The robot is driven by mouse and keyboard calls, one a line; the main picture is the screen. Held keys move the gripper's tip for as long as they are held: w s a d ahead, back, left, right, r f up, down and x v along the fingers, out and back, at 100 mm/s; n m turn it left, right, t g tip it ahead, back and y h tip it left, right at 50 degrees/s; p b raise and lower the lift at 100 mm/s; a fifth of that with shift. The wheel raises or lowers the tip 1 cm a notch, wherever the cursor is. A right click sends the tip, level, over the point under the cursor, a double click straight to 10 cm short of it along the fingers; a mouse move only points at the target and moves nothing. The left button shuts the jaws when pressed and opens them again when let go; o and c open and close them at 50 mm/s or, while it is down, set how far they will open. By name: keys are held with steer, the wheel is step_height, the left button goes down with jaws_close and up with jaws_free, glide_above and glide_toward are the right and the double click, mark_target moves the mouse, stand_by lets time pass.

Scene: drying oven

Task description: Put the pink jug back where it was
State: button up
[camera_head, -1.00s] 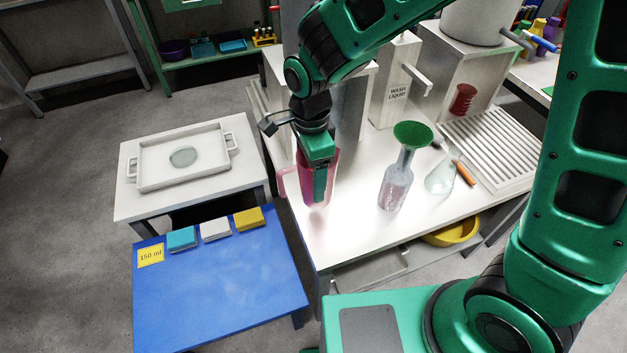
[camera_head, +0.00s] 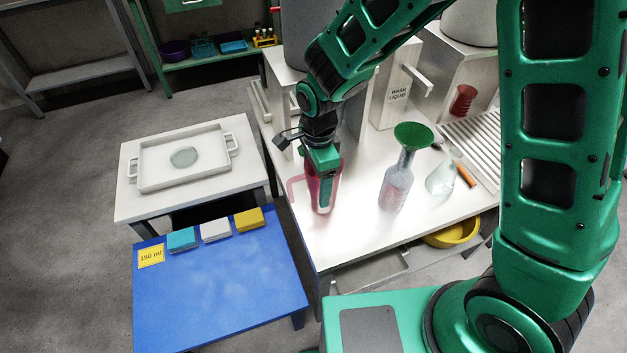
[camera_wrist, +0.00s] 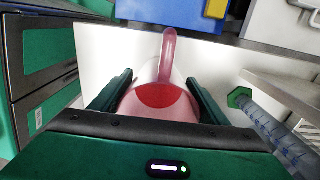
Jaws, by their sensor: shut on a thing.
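The pink jug (camera_head: 328,190) is a see-through vessel with a handle on its left side in the head view. It is upright at the left part of the white table (camera_head: 350,245); I cannot tell whether its base touches the top. My gripper (camera_head: 325,190) is shut on the jug from above. In the wrist view the jug (camera_wrist: 165,100) sits between the two fingers of my gripper (camera_wrist: 160,92), its handle pointing away and red liquid inside. The fingers hide part of the jug's body.
A bottle with a green funnel (camera_head: 397,180) stands right of the jug, with a clear flask (camera_head: 441,178) beyond it. A wash liquid box (camera_head: 397,90) stands behind. The white table's front part is clear. A blue table (camera_head: 220,290) is at front left.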

steer(key=shift+f, duration=0.15)
steer(key=o, duration=1.5)
step_height(320, 180, up, 12)
steer(key=shift+r, duration=0.2)
